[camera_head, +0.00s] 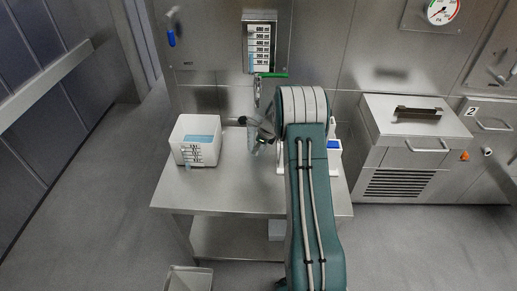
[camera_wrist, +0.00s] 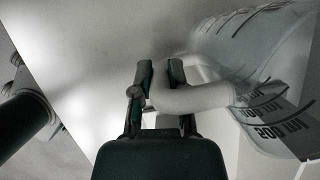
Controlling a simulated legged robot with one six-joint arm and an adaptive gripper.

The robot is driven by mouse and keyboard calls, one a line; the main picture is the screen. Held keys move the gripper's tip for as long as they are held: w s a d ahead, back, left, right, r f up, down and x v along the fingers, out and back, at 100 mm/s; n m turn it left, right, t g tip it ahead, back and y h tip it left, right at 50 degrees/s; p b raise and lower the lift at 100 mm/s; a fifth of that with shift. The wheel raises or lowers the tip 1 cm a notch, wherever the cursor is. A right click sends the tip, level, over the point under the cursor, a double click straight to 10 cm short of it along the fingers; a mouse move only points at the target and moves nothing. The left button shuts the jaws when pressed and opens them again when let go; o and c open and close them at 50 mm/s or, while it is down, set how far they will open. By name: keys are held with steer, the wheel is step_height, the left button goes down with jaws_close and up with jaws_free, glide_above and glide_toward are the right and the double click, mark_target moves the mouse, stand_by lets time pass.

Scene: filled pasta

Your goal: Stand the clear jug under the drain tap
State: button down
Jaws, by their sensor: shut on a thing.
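The clear jug (camera_wrist: 265,75), with printed ml marks, fills the right of the wrist view. My gripper (camera_wrist: 160,80) is shut on its pale handle (camera_wrist: 200,97), the fingers on either side of it. In the head view the jug (camera_head: 258,137) is a faint shape left of my arm, above or at the steel table; my arm hides part of it and most of the gripper. The drain tap, with a green lever (camera_head: 273,75), is on the steel wall above and behind the jug. I cannot tell whether the jug touches the table or is directly under the outlet.
A blue-and-white item (camera_head: 334,145) shows right of my arm. A scale panel (camera_head: 259,48) is above the tap. A steel cabinet (camera_head: 410,145) stands right. Bare tabletop lies front left.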

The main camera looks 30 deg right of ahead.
steer(key=shift+d+f, duration=0.15)
steer(key=shift+d, duration=0.4)
steer(key=c, duration=0.6)
jaws_free()
steer(key=shift+a, duration=0.15)
steer(key=shift+c, duration=0.2)
steer(key=shift+a, duration=0.65)
steer(key=shift+d+r, duration=0.25)
steer(key=v, duration=1.2)
steer(key=s+a+r+n+h, duration=0.1)
steer(key=s+a+r+n, duration=0.45)
steer(key=a+r, duration=0.25)
steer(key=s+a+r+n+h, duration=0.1)
steer(key=s+a+r+n, duration=0.4)
steer(key=a+r+n, duration=0.3)
steer(key=s+a+n+t, duration=0.1)
steer(key=s+a+n, duration=0.2)
steer(key=s, duration=0.4)
steer(key=s+a+r+n, duration=0.1)
steer(key=s+a+n, duration=0.3)
steer(key=s+n, duration=0.2)
steer(key=s+a+r+n+t+h, duration=0.1)
steer(key=s+a+n, duration=0.2)
steer(key=s, duration=0.5)
steer(key=shift+a+n+t, duration=0.25)
steer(key=shift+n+t, duration=0.05)
steer(key=shift+n, duration=0.45)
